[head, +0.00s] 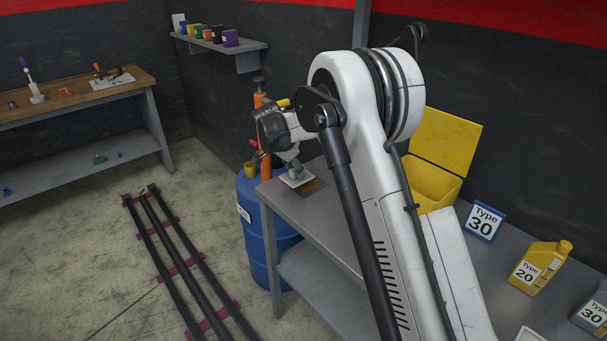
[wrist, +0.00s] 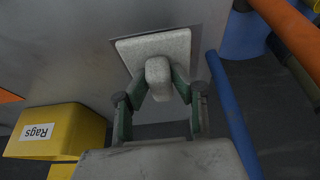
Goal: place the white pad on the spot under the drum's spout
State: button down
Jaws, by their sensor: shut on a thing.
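The white pad (head: 297,181) is at the near-left corner of the grey table in the head view, beside the blue drum (head: 262,235). My gripper (head: 293,169) is above it. In the wrist view the pad (wrist: 152,46) is a flat square with a raised knob, and my gripper's green fingers (wrist: 160,84) are shut on that knob. I cannot tell whether the pad touches the tabletop. The drum's spout is not clearly visible.
An orange pump (head: 264,140) stands on the drum. The wrist view shows a yellow Rags bin (wrist: 62,130) and a blue bar (wrist: 232,110).

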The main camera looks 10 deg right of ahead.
jog(key=shift+w+d, duration=0.35)
jog(key=shift+d, duration=0.3)
jog(key=shift+w+d, duration=0.3)
jog(key=shift+d, duration=0.3)
jog(key=x, duration=0.3)
jog(key=shift+s+a+p, duration=0.1)
jog(key=shift+a+p, duration=0.1)
jog(key=shift+p, duration=0.2)
jog(key=shift+f, duration=0.4)
jog(key=shift+f, duration=0.15)
jog(key=c, duration=1.5)
grip_release()
